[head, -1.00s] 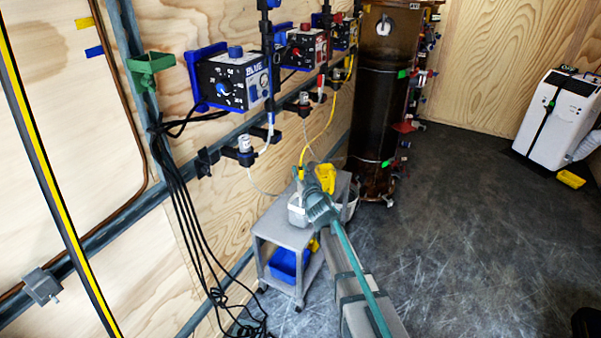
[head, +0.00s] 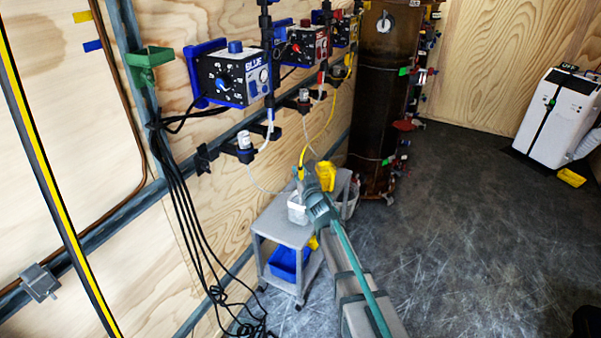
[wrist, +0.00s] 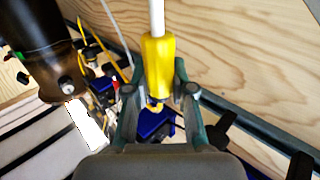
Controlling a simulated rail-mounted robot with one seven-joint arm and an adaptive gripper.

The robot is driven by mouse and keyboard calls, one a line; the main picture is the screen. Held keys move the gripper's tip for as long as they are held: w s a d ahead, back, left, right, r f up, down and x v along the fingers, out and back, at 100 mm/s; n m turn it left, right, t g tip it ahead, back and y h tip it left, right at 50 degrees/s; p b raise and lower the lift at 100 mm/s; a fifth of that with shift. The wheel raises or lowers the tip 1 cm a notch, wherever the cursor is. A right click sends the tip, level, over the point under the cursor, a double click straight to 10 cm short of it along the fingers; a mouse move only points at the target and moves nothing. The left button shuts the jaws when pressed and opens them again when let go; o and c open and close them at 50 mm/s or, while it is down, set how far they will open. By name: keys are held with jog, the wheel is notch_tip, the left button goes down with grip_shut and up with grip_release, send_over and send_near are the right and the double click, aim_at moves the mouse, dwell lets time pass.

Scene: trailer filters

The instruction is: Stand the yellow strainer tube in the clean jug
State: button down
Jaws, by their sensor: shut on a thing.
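The yellow strainer tube (wrist: 158,65) is between my gripper's (wrist: 159,92) two fingers in the wrist view, with a pale hose running from its end. My gripper is shut on it. In the head view my gripper (head: 306,190) is over the small grey cart, and a bit of the yellow tube (head: 301,173) shows beside it. A whitish jug (head: 296,213) stands on the cart top just below and left of my gripper, partly hidden by it. I cannot tell whether the tube's lower end is inside the jug.
The grey cart (head: 272,222) carries a blue bin (head: 288,264) on its lower shelf. A yellow container (head: 325,175) and a grey bucket (head: 350,204) are behind my gripper. Pumps and hoses hang on the wall. Black cables (head: 188,215) hang left of the cart.

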jog(key=shift+f, duration=0.25)
jog(key=c, duration=0.9)
grip_release()
jog(key=v, duration=1.2)
